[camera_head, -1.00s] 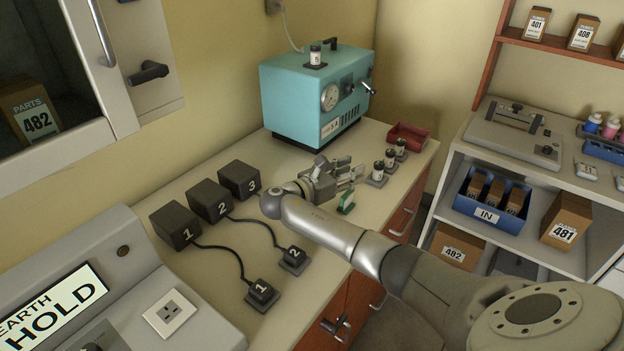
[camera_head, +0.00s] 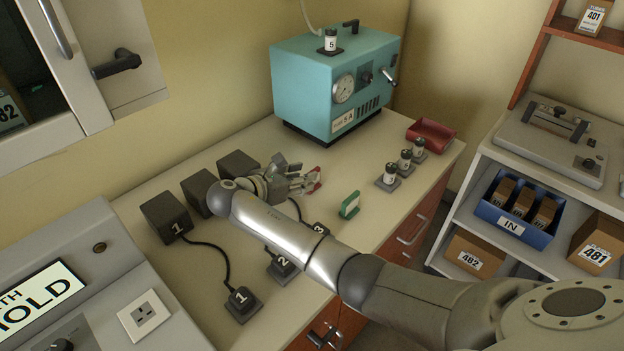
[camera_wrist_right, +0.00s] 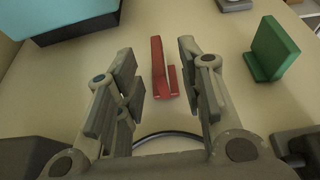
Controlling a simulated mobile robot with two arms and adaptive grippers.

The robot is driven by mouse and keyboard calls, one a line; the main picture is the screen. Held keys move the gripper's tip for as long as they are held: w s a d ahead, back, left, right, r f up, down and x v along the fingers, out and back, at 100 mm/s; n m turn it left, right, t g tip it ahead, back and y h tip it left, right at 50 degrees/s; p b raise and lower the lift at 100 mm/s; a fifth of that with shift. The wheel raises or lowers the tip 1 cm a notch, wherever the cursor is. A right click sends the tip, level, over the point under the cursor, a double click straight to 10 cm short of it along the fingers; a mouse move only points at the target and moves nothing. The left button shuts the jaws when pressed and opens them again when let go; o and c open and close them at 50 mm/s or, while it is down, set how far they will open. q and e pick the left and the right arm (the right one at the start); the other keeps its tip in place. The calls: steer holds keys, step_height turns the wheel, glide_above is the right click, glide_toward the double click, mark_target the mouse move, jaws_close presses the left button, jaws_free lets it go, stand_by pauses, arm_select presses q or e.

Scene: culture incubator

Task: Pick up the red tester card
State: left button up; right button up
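The red tester card (camera_wrist_right: 157,65) stands upright on its small base on the counter, in the right wrist view between and slightly beyond my fingertips. In the head view the red card (camera_head: 315,178) shows partly behind my right gripper's fingers. My right gripper (camera_head: 304,182) is open, with a finger on each side of the card; in the wrist view the gripper (camera_wrist_right: 160,72) shows gaps on both sides of it. A green card (camera_head: 350,204) stands to the right of the gripper; it also shows in the wrist view (camera_wrist_right: 272,50). My left gripper is out of view.
Black boxes (camera_head: 166,217) stand to the left of the gripper, with cables to numbered plugs (camera_head: 243,299). A teal machine (camera_head: 310,85) stands behind. Several small jars (camera_head: 388,177) and a red tray (camera_head: 432,134) are at the right. The counter between is clear.

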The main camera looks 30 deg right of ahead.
mark_target(319, 172)
steer(key=shift+w+d+f, duration=0.1)
steer(key=shift+d+f, duration=0.05)
steer(key=shift+d, duration=0.25)
steer(key=x, duration=0.4)
steer(key=shift+w+d+p, duration=0.1)
steer(key=shift+w+p, duration=0.1)
steer(key=shift+p, duration=0.1)
steer(key=shift+w+d+f, duration=0.15)
steer(key=shift+d+f, duration=0.15)
steer(key=shift+d, duration=0.1)
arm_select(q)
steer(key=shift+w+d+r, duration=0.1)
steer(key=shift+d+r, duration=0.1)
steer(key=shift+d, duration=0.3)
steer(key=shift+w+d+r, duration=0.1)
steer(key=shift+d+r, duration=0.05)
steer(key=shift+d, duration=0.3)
arm_select(e)
steer(key=shift+a, duration=0.1)
steer(key=shift+c, duration=1.2)
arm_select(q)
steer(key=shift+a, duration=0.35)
arm_select(e)
jaws_close()
